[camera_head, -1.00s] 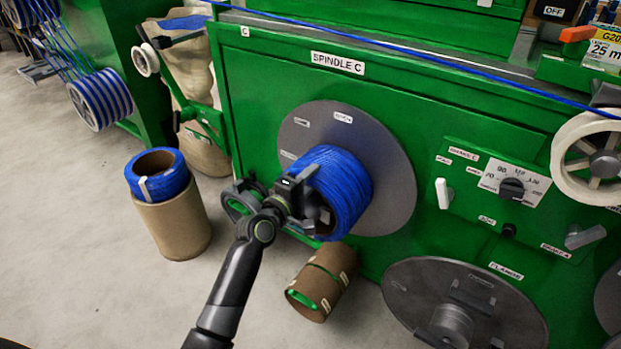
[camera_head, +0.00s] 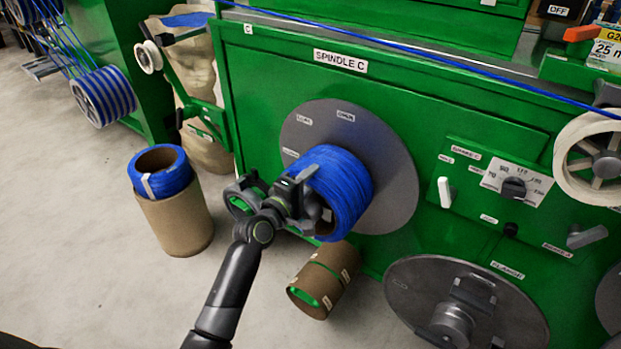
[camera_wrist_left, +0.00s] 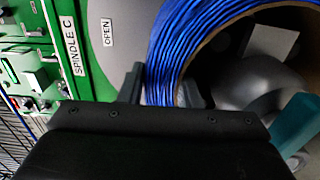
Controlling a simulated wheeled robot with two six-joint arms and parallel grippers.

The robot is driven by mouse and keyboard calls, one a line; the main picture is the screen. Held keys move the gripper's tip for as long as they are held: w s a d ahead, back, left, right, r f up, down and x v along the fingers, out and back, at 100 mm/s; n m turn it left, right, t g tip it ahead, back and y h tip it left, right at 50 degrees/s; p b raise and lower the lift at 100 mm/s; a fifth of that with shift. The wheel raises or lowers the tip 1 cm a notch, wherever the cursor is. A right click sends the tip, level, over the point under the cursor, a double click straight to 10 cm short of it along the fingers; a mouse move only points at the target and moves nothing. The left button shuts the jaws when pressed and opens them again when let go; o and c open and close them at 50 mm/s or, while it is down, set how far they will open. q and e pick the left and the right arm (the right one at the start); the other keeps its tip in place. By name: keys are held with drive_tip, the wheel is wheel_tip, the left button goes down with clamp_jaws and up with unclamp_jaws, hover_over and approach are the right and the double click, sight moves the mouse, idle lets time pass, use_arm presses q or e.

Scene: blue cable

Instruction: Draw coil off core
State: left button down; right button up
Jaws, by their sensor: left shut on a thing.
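The blue cable coil (camera_head: 345,190) sits around the core of spindle C, in front of a round grey flange plate (camera_head: 392,165). My left gripper (camera_head: 300,195) is at the coil's front left side. In the left wrist view its fingers (camera_wrist_left: 160,90) are shut on the wall of the coil (camera_wrist_left: 190,45), one finger outside and one inside the ring. A brown inner edge of the coil and the grey core (camera_wrist_left: 240,70) show inside the ring. The far side of the coil is hidden in the head view. My right gripper is not in view.
A cardboard tube (camera_head: 175,222) with a blue coil (camera_head: 160,172) on top stands at left. A removed flange (camera_head: 415,285) is at lower right. Brake dial (camera_head: 513,187) and lever are at right.

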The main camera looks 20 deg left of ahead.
use_arm(q)
drive_tip(key=shift+s+a+r, duration=0.1)
drive_tip(key=shift+s+r, duration=0.2)
drive_tip(key=shift+s, duration=0.1)
idle(0.7)
drive_tip(key=shift+p+v, duration=0.65)
drive_tip(key=shift+v, duration=2)
drive_tip(key=v, duration=1.6)
drive_tip(key=shift+b, duration=0.4)
drive_tip(key=shift+r, duration=0.15)
